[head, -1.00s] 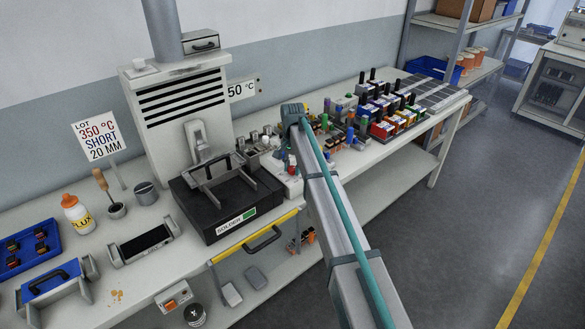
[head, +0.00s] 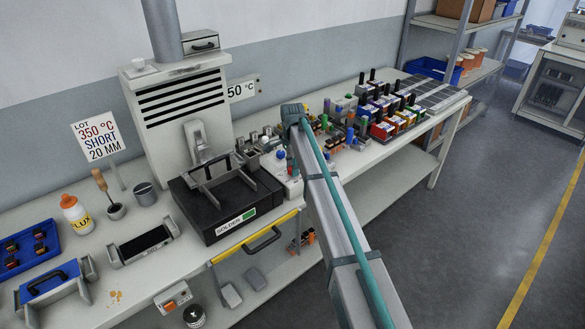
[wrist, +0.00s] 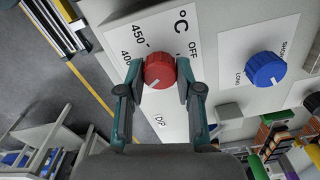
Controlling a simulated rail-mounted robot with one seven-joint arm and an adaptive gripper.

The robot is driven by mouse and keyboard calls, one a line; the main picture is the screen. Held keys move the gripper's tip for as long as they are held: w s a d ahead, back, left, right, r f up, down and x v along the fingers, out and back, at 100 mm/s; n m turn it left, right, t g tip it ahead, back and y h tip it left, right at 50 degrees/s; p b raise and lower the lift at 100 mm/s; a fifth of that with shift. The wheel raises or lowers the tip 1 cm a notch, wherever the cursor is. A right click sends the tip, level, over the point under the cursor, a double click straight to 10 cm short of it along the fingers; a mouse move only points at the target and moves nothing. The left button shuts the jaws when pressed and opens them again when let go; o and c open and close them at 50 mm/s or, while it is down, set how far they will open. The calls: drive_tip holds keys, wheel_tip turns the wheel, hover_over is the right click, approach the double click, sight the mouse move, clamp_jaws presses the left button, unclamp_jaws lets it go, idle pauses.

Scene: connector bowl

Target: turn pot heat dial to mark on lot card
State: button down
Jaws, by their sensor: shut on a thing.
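In the wrist view the red dial (wrist: 160,70) sits on a white scale plate (wrist: 130,40) marked °C, with 450, 400 and OFF readable around it. My gripper (wrist: 160,72) is shut on the red dial, one fingertip on each side. A white pointer line on the dial points toward the lower left of that view; the mark there is partly hidden by the finger. The lot card (head: 101,138) in the head view reads 350 °C, SHORT, 20 MM. My arm mostly hides the gripper and dial in the head view.
A blue dial (wrist: 265,69) with its own scale, showing LONG, is right of the red one in the wrist view. The black solder pot (head: 225,205) stands left of my arm. Several small connectors and coloured parts (head: 385,115) crowd the bench to its right.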

idle(0.3)
drive_tip(key=c, duration=0.8)
unclamp_jaws()
drive_tip(key=shift+o, duration=0.2)
wheel_tip(320, 180, up, 12)
